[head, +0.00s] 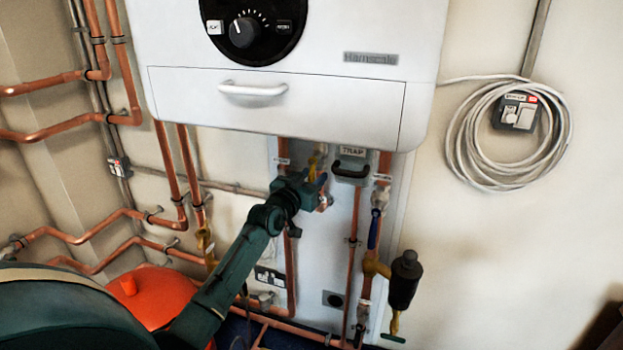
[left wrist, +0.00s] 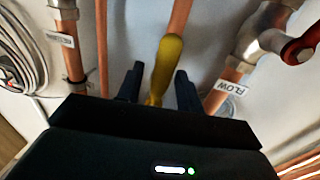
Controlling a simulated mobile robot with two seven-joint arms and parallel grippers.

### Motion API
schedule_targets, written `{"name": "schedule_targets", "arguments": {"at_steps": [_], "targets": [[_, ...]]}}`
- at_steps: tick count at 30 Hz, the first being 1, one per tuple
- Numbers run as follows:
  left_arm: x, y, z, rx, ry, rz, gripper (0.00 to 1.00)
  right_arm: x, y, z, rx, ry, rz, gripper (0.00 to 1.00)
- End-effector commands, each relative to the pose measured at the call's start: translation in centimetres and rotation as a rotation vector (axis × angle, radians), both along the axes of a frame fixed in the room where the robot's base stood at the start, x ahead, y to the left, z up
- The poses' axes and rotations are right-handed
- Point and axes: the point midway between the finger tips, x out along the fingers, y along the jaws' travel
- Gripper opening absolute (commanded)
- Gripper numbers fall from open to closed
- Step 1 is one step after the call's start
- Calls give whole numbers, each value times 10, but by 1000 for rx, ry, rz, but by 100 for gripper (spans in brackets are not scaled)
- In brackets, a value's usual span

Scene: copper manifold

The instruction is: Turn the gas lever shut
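The yellow gas lever (left wrist: 168,62) hangs on a copper pipe in the left wrist view. It lies between the two dark fingers of my left gripper (left wrist: 158,88), closer to the right-hand finger. The fingers are apart, with a clear gap on the left side of the lever; I cannot tell whether the right-hand one touches. In the head view my left gripper (head: 312,184) is under the boiler, and a bit of yellow (head: 314,162) shows just above it. The gripper and wrist partly hide the valve there. My right gripper is not in view.
A valve with a red handle (left wrist: 300,48) stands beside a FLOW label (left wrist: 230,87). The white boiler (head: 280,110) overhangs the pipes. An orange vessel (head: 150,295) is low left.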

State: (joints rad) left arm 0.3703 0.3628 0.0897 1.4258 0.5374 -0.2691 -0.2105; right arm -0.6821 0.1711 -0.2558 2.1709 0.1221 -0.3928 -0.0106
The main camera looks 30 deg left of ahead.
Motion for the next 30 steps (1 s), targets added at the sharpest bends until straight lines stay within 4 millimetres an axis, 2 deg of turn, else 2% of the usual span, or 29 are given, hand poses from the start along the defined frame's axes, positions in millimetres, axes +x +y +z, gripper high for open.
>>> {"name": "schedule_targets", "arguments": {"at_steps": [2, 13, 30], "targets": [[0, 0, 0, 0, 0, 0, 31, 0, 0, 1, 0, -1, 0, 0], [0, 0, 0, 0, 0, 0, 1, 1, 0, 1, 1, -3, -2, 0], [5, 1, 0, 27, 5, -1, 0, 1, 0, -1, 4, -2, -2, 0]]}}
